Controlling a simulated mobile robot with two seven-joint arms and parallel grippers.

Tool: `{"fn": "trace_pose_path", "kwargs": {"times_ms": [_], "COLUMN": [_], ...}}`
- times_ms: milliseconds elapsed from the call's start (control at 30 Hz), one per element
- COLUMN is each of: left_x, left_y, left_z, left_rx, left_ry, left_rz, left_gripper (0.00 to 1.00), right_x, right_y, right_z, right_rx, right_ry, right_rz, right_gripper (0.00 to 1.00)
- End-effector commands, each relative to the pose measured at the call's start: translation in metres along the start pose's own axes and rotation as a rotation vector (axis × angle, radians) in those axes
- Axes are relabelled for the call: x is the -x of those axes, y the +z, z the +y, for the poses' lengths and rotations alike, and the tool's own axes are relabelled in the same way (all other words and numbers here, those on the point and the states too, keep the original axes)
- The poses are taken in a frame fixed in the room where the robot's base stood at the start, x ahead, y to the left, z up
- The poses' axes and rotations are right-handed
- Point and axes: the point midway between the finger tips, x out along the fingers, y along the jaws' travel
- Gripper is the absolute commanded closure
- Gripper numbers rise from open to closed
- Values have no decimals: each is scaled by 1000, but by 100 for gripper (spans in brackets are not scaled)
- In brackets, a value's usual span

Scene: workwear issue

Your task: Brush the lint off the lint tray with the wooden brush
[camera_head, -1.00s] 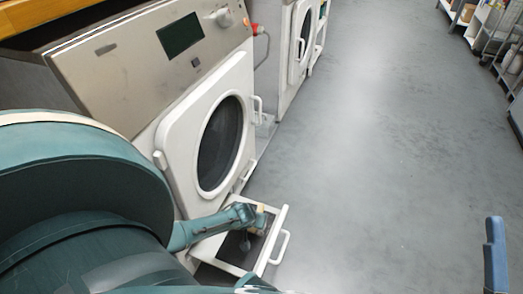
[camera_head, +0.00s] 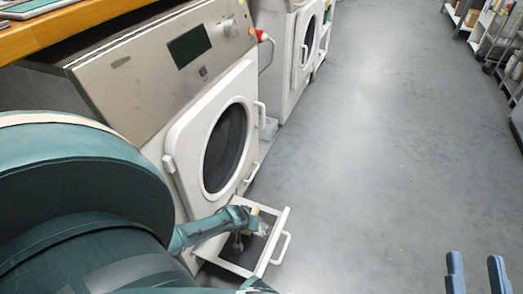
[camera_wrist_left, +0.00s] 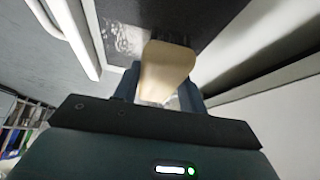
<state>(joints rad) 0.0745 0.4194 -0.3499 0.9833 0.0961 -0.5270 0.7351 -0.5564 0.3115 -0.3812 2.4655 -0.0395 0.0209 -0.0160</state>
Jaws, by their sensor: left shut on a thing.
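The lint tray (camera_head: 274,241) is a white-framed drawer with a dark bed, pulled out low at the front of the near machine. In the left wrist view its dark bed (camera_wrist_left: 190,15) fills the top. A pale, fuzzy patch of lint (camera_wrist_left: 124,38) lies on that bed beside the brush. My left gripper (camera_head: 243,218) is over the tray, shut on the pale wooden brush (camera_wrist_left: 167,68). The brush end is at or just over the bed; contact and bristles are hard to make out. My right gripper (camera_head: 476,258) is at the bottom right, fingers apart and empty, over the floor.
The near machine (camera_head: 180,130) with its round door stands right behind the tray. A second machine (camera_head: 285,75) is beyond it. A wooden top (camera_head: 60,33) runs along the upper left. The grey floor (camera_head: 380,150) is clear to the right; shelves stand far right.

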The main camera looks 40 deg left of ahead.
Motion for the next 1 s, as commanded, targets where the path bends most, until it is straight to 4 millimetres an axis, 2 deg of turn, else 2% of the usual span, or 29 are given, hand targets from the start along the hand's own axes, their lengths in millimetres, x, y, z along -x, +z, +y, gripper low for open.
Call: {"fn": "trace_pose_path", "kwargs": {"times_ms": [133,600,1000], "left_x": [14,48,48], "left_y": [-8,-30,-31], "left_z": [0,-3,-3], "left_rx": [0,-3,-4], "left_ry": [1,2,3], "left_rz": [-2,-3,-3], "left_gripper": [83,83,83], "right_x": [6,9,11], "right_y": [5,1,6], "right_z": [-4,3,3], "right_rx": [-39,78,96], "right_ry": [10,24,23], "right_rz": [-81,-131,-139], "right_gripper": [64,64,64]}}
